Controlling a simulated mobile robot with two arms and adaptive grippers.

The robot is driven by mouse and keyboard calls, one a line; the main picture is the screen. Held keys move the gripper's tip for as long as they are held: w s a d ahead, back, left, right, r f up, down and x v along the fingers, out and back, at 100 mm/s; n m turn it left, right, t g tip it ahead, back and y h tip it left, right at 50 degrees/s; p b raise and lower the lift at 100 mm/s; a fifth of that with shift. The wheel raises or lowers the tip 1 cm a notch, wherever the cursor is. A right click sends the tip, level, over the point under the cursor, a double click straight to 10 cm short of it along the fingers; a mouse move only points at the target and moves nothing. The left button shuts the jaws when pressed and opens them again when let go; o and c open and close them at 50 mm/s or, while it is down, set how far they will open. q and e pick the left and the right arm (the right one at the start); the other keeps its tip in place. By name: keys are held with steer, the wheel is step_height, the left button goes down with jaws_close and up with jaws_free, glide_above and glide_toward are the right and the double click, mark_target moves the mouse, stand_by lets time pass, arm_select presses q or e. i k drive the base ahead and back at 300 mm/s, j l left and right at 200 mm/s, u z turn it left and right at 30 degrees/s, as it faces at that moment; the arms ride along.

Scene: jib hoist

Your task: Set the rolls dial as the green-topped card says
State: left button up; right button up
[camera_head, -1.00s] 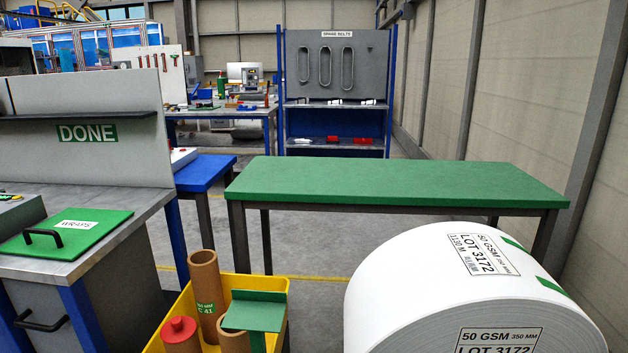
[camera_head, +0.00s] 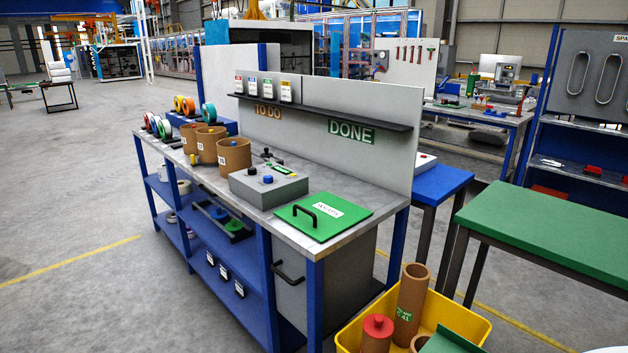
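Several small white cards (camera_head: 268,89) with coloured tops stand in a row on the dark shelf (camera_head: 318,112) above the TO DO sign (camera_head: 268,113). They are too small to read, and I cannot surely tell which top is green. A grey control box (camera_head: 268,187) sits on the bench below them, with a blue knob (camera_head: 267,179), a yellow knob and a small green label on it. I cannot tell which control is the rolls dial or where it points. Neither of my grippers is in view.
On the bench (camera_head: 340,186) are a green lid with a black handle (camera_head: 325,218), brown tubs (camera_head: 234,155) and tape rolls. A yellow bin (camera_head: 465,318) with cardboard tubes stands at the bench's near right end. A green table (camera_head: 550,225) is at right.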

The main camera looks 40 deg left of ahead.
mark_target(267, 179)
steer(key=u, duration=1.65)
steer(key=i+j+z, duration=0.15)
steer(key=i+j, duration=0.4)
steer(key=i, duration=0.25)
steer(key=i+j+z, duration=0.15)
steer(key=i+j, duration=0.5)
steer(key=i, duration=0.15)
